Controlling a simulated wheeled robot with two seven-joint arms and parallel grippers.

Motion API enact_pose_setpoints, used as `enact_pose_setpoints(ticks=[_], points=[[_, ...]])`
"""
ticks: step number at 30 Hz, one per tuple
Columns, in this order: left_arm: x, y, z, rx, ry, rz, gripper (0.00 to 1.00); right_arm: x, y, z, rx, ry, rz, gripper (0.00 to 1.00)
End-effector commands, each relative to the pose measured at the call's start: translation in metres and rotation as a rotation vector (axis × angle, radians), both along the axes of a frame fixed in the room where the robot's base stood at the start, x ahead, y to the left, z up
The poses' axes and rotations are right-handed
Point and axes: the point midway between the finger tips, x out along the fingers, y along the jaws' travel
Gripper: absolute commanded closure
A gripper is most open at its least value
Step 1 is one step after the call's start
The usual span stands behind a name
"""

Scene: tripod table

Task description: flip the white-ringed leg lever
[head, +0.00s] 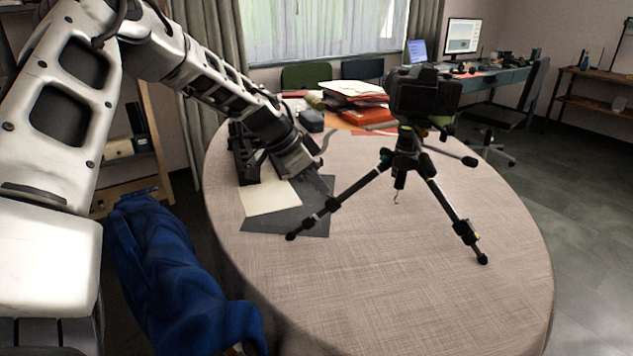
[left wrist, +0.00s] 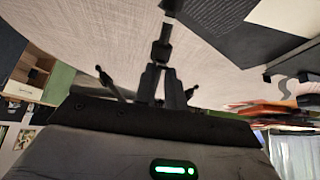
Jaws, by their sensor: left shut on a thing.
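A black tripod (head: 404,150) stands on the round table with a dark camera (head: 425,95) on top. Its front left leg (head: 360,184) slants down to the left and has a pale ring (head: 318,213) low on it. The black lever (head: 332,204) sits just above that ring. My left gripper (head: 324,188) reaches down to this leg from behind and left. In the left wrist view its two fingers (left wrist: 162,88) are closed at the leg's dark joint (left wrist: 162,52). The fingers hide part of the lever, so its angle is unclear. My right gripper is not in view.
A dark grey sheet (head: 285,222) and a cream sheet (head: 268,198) lie under my left arm. Books and papers (head: 355,95) are stacked at the back. The right leg (head: 450,212) has a yellow ring. The front of the tablecloth (head: 400,300) is clear.

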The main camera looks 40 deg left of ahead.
Motion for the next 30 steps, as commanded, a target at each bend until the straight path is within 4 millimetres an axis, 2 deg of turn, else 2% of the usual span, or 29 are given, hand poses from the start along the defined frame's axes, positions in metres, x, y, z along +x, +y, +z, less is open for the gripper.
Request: enact_pose_setpoints(ticks=[19, 20, 21, 30], points=[[0.0046, -0.0029, 0.0041, -0.001, -0.005, 0.0, 0.96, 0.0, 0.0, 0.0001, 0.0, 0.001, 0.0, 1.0], [0.0045, -0.0029, 0.004, 0.0, -0.005, 0.0, 0.8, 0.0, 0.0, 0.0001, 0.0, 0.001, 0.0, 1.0], [0.0044, -0.0028, 0.0039, 0.0, -0.005, 0.0, 0.74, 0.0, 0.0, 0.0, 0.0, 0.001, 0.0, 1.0], [0.0033, -0.0022, 0.0025, -0.001, -0.001, 0.0, 0.74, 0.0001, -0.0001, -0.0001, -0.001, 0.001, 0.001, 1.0]])
